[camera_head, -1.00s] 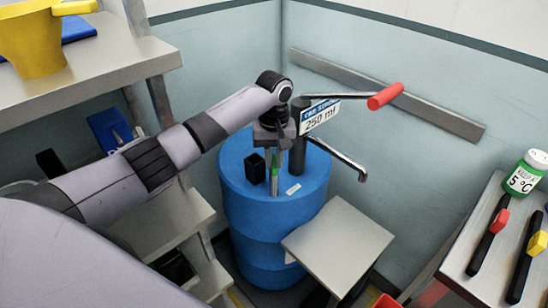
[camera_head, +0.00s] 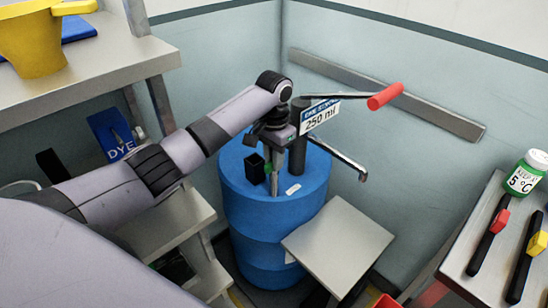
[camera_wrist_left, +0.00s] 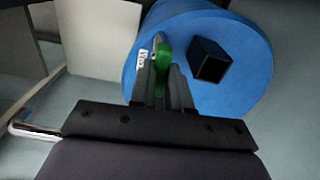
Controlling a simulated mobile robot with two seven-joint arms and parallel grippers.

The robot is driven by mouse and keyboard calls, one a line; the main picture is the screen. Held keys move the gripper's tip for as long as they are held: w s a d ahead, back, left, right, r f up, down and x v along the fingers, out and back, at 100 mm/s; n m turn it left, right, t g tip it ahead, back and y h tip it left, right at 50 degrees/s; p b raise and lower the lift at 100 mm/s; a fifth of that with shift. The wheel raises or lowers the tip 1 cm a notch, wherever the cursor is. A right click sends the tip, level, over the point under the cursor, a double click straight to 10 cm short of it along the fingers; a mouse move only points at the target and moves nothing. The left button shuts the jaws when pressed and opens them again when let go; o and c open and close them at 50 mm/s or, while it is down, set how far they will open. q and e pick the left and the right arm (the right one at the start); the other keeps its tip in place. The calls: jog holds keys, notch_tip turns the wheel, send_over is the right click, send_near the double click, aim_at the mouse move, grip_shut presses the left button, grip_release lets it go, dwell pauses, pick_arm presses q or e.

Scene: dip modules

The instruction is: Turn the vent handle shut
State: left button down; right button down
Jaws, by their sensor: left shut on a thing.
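The blue drum (camera_head: 255,225) stands in the corner with a pump on its top. My left gripper (camera_head: 274,185) points down at the drum top, between the black square socket (camera_head: 255,168) and a small white label (camera_head: 293,189). In the left wrist view the green vent handle (camera_wrist_left: 165,57) lies between the fingers of my left gripper (camera_wrist_left: 162,80), which is shut on it. The drum top (camera_wrist_left: 225,35) and the black socket (camera_wrist_left: 210,62) also show there. In the head view the handle is hidden by the fingers. My right gripper is out of view.
The pump's post (camera_head: 298,150), its red-gripped lever (camera_head: 385,96) and its spout (camera_head: 340,157) stand close to my left gripper. Shelves (camera_head: 95,70) stand left, a bench (camera_head: 490,245) right.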

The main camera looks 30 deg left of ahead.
pick_arm(q)
jog(key=shift+m, duration=0.4)
jog(key=c, duration=1.1)
grip_release()
jog(key=shift+r+b, duration=0.3)
jog(key=shift+r, duration=3.35)
jog(key=shift+d, duration=0.1)
